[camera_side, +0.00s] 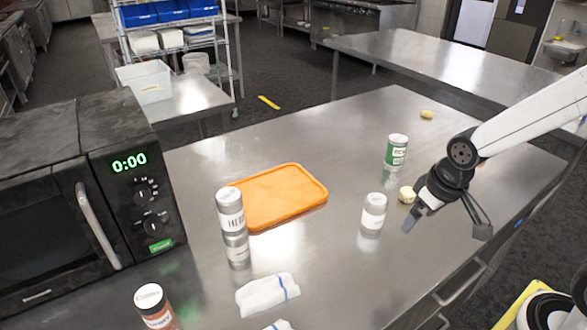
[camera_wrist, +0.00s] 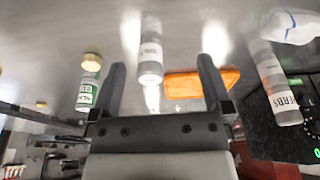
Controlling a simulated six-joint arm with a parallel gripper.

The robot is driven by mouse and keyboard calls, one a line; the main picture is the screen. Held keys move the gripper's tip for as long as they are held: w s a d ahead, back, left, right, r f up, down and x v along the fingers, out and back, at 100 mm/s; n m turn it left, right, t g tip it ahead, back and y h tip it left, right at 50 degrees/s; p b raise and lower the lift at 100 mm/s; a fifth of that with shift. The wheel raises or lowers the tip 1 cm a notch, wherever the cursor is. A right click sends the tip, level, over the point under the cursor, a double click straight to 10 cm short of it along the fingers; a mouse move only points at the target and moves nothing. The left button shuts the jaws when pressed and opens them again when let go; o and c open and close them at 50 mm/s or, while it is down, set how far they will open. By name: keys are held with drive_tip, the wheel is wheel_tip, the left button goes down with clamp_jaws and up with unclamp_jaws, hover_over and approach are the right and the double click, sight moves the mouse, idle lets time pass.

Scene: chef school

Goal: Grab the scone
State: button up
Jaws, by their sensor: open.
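A small pale, roundish lump (camera_side: 407,194), which looks like a scone, lies on the steel table just left of my gripper in the side view. In the wrist view, a tan lump (camera_wrist: 92,57), seemingly the same one, shows left of the fingers against the green-labelled can. A second small yellowish lump (camera_side: 427,114) lies farther back; it shows small in the wrist view (camera_wrist: 41,105). I cannot tell for sure which is the scone. My gripper (camera_side: 446,226) is open and empty above the table; its fingers (camera_wrist: 162,75) are spread apart, touching neither lump.
A green-labelled can (camera_side: 397,151) stands behind the nearer lump, and a white-labelled shaker (camera_side: 374,212) stands left of my gripper. An orange tray (camera_side: 284,195), a herb shaker (camera_side: 231,212), a white cloth (camera_side: 268,295) and a microwave (camera_side: 60,190) are farther left. The table's back right is mostly clear.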

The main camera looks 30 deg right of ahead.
drive_tip(key=w+d+r+m+t+y, duration=0.1)
drive_tip(key=w+d+m+y, duration=0.3)
drive_tip(key=d+m, duration=0.45)
drive_tip(key=w+d+r+m+t+y, duration=0.15)
drive_tip(key=w+d+m+y, duration=0.25)
drive_tip(key=d+m, duration=0.45)
drive_tip(key=w+d+m+t+y, duration=0.2)
drive_tip(key=w+d+m+y, duration=0.2)
drive_tip(key=d+m, duration=0.4)
drive_tip(key=n, duration=0.1)
approach(410, 189)
drive_tip(key=shift+w+a+r+g, duration=0.1)
drive_tip(key=shift+w+a+g, duration=0.05)
drive_tip(key=shift+w+a, duration=0.35)
drive_tip(key=shift+w+a+r+g, duration=0.1)
drive_tip(key=shift+w+a, duration=0.25)
drive_tip(key=shift+a, duration=0.3)
drive_tip(key=shift+f, duration=0.55)
drive_tip(key=shift+x, duration=1.3)
drive_tip(key=shift+f, duration=0.1)
